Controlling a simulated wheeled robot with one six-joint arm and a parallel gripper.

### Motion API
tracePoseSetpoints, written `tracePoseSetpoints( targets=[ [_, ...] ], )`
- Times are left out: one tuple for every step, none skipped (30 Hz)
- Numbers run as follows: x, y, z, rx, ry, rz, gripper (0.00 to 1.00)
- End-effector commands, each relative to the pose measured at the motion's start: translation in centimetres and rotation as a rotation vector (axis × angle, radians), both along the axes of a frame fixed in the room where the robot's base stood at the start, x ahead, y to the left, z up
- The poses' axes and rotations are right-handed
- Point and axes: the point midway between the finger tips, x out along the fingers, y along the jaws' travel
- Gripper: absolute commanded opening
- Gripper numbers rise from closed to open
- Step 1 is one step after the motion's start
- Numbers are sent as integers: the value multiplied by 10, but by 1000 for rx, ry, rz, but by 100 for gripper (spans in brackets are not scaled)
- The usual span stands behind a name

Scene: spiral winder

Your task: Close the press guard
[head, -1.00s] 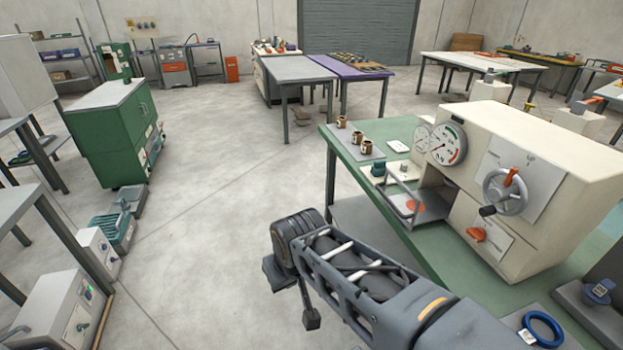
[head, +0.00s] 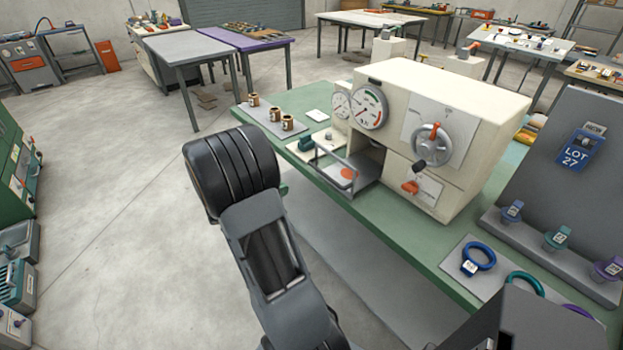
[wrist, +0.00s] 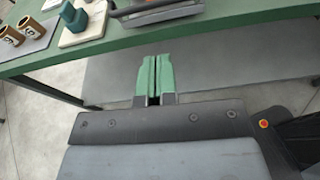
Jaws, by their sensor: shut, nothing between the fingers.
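The press (head: 435,125) is a cream machine on a green bench (head: 225,105), with gauges, a handwheel and an orange knob on its front. Its guard seems to be the thin grey bar frame (head: 338,154) at the open bay on its left, standing out from the bay over a plate with a red disc. Part of a grey bar, probably the guard (wrist: 155,13), shows at the top of the wrist view. My gripper (wrist: 152,72) has green fingertips, shut and empty, below the bench edge in that picture and apart from the bar.
Brass-coloured cups (head: 270,114) stand on a grey tray left of the press. A green block (head: 306,143) sits on a pale base beside the bay. Coloured rings (head: 480,257) and a grey tag board (head: 575,170) are on the right.

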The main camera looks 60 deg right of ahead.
Motion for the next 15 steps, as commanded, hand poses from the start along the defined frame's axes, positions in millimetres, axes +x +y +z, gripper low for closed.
tracePoseSetpoints(
  targets=[
    [0, -7, -2, -9, 25, 7, 0],
    [0, -10, -2, -15, 36, 12, 0],
    [0, -15, -3, -18, 44, 16, 0],
    [-1, -19, -4, -20, 47, 18, 0],
    [-3, -23, -5, -21, 49, 19, 0],
    [-4, -28, -6, -21, 50, 19, 0],
    [-6, -33, -7, -21, 50, 18, 0],
    [-8, -38, -8, -22, 49, 17, 0],
    [-10, -45, -9, -21, 48, 17, 0],
    [-12, -51, -11, -20, 48, 16, 0],
    [-15, -56, -12, -20, 49, 17, 0],
    [-17, -64, -13, -20, 48, 17, 0],
    [-18, -69, -15, -20, 48, 17, 0],
    [-20, -74, -16, -20, 48, 17, 0],
    [-23, -81, -17, -20, 47, 17, 0]
  ],
)
